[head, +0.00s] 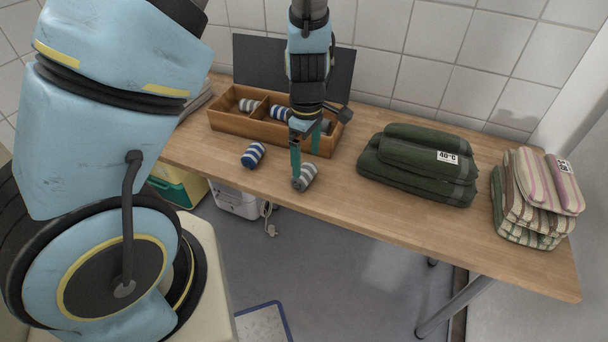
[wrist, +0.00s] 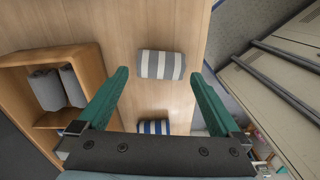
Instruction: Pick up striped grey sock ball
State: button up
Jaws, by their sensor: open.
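The striped grey sock ball (head: 305,175) lies on the wooden table near its front edge. In the wrist view the grey and white striped sock ball (wrist: 161,65) lies ahead of my fingertips, about midway between their lines. My gripper (head: 305,165) points down over it with its two green fingers apart. In the wrist view my gripper (wrist: 162,75) is open and empty. In the head view one finger partly overlaps the sock ball. A blue and white striped sock ball (head: 253,155) lies to the left on the table, and it also shows in the wrist view (wrist: 153,127).
A wooden divided box (head: 228,123) holding several sock balls stands behind. Folded green towels (head: 418,170) lie to the right, with a striped cloth stack (head: 508,224) at the far right. The table's front edge (head: 375,231) is close to the grey sock ball.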

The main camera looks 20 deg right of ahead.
aim_at(305, 170)
jog(key=shift+a+f+p, duration=0.15)
jog(key=shift+f+p, duration=0.15)
jog(key=shift+f, duration=2.35)
jog(key=shift+c, duration=0.4)
jog(key=c, duration=1)
